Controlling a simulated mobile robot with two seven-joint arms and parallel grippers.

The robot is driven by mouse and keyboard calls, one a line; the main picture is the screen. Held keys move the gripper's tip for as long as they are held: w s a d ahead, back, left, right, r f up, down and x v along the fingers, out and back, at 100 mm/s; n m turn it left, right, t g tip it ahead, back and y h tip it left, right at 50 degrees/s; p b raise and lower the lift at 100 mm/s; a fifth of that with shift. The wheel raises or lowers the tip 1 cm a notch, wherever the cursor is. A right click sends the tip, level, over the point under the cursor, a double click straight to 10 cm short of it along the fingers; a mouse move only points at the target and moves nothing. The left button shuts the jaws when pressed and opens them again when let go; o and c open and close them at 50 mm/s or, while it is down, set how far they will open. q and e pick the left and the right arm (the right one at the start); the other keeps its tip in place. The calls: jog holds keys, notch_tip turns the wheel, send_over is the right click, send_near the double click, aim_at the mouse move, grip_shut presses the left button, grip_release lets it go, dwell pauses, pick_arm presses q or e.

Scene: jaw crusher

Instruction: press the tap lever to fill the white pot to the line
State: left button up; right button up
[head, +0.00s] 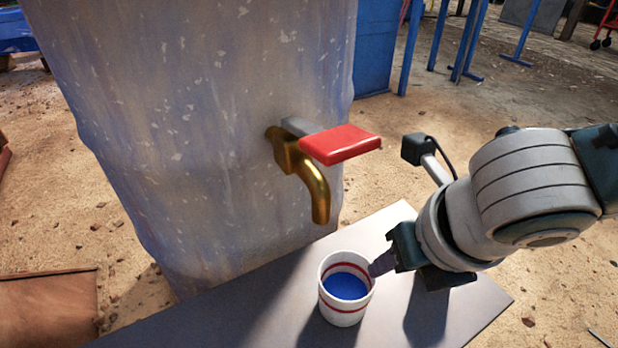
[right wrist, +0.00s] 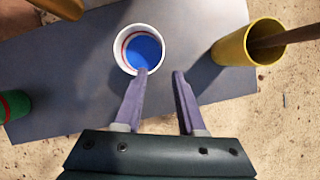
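The white pot (head: 331,308) stands upright on the grey bench, holding blue liquid (head: 345,286). The liquid's surface lies below the red line inside the pot; a red band also rings its outside. The pot also shows in the right wrist view (right wrist: 120,40). A brass tap (head: 318,196) with a red lever (head: 342,144) sticks out of the tank above the pot. My right gripper (head: 376,266) is open beside the pot; its fingers (right wrist: 160,72) are apart with nothing between them. One fingertip overlaps the pot's rim in view; I cannot tell whether it touches. My left gripper is out of view.
The large pale tank (head: 190,110) stands behind the grey bench (head: 230,310). In the right wrist view, a yellow pot (right wrist: 235,48) with a brown stick stands right of the white pot. A green thing with a red band (right wrist: 14,104) is at the left edge.

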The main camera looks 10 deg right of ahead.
jog(key=b+x, duration=0.3)
jog(key=x, duration=0.1)
jog(key=b+x, duration=0.4)
jog(key=x, duration=0.1)
jog(key=shift+w+d+f, duration=0.2)
jog(key=shift+w, duration=0.1)
grip_shut()
dwell(1.1)
